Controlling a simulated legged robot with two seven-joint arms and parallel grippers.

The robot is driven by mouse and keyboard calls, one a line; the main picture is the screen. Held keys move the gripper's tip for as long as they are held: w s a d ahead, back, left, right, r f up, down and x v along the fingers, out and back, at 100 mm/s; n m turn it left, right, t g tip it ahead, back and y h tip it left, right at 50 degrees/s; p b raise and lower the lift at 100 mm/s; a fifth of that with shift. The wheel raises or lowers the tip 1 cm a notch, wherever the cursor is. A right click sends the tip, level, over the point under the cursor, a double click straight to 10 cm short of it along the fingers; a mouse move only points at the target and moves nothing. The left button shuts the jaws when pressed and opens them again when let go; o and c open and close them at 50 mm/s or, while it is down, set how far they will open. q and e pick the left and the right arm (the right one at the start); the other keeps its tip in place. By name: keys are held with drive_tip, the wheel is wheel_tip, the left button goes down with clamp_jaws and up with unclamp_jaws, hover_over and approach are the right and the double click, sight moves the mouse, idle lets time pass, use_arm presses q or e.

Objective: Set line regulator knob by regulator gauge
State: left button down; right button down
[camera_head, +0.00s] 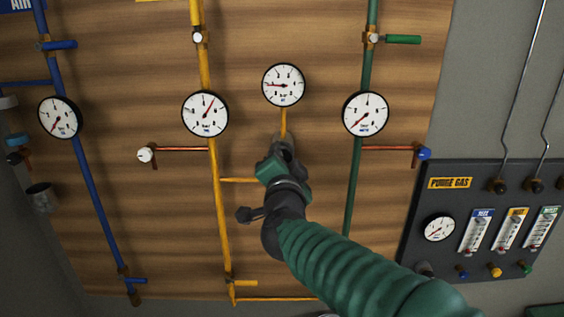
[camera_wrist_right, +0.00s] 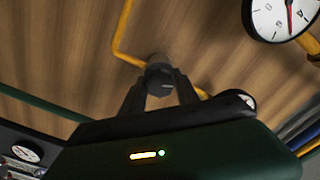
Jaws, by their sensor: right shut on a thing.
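The regulator gauge (camera_head: 283,85) is the small white dial at the middle of the wooden board, and its red needle points left. A yellow pipe runs down from it to where my right gripper (camera_head: 283,148) is. In the right wrist view the dark grey regulator knob (camera_wrist_right: 160,77) sits on the yellow pipe, between the fingers of my right gripper (camera_wrist_right: 160,92), which are shut on it. In the head view the knob is mostly hidden by my gripper. My left gripper is not in view.
A yellow pipe (camera_head: 221,200) with a gauge (camera_head: 205,114) is on the left, its needle pointing up and right. A green pipe (camera_head: 351,190) with a gauge (camera_head: 366,114) is on the right. A purge gas panel (camera_head: 475,181) stands at the far right.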

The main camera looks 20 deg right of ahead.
idle(0.5)
drive_tip(key=c, duration=1.2)
unclamp_jaws()
drive_tip(key=o, duration=0.3)
drive_tip(key=shift+s+r, duration=0.1)
drive_tip(key=shift+s, duration=0.2)
